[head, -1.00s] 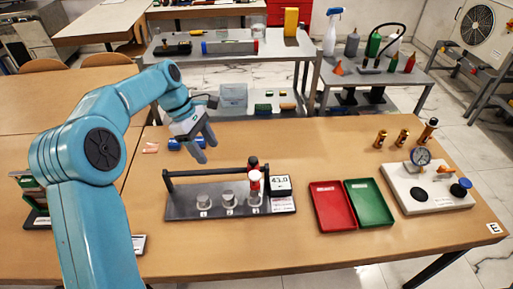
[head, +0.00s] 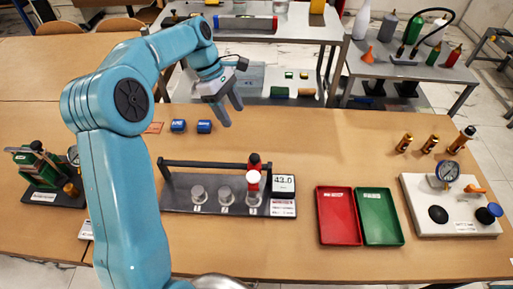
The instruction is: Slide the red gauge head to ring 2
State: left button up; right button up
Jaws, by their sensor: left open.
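The gauge rig (head: 172,203) is a dark base with a black rail along its back and a display at its right end reading about 43.0. The red gauge head (head: 253,164) sits at the right end of the rail, with a red and white part below it over the rightmost ring (head: 253,198). Two more grey rings stand to its left, a middle one (head: 225,194) and a left one (head: 198,194); their labels are too small to read surely. My left gripper (head: 230,116) is open and empty, above the table behind the rig, left of the gauge head. My right gripper is not in view.
A red tray (head: 322,232) and a green tray (head: 398,232) lie right of the rig. A white plate with a dial gauge (head: 446,173) stands farther right. Two blue items (head: 204,127) lie behind the rig. A green device (head: 35,165) stands at far left.

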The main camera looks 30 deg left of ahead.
aim_at(255, 157)
pick_arm(q)
jog(key=x, duration=0.9)
jog(key=p+x, duration=0.1)
jog(key=x, duration=0.4)
jog(key=shift+s+d+f, duration=0.2)
jog(key=shift+s+d, duration=0.1)
jog(key=shift+d, duration=0.05)
jog(key=shift+d+f, duration=0.1)
jog(key=shift+f, duration=0.55)
jog(key=shift+w+d, duration=0.1)
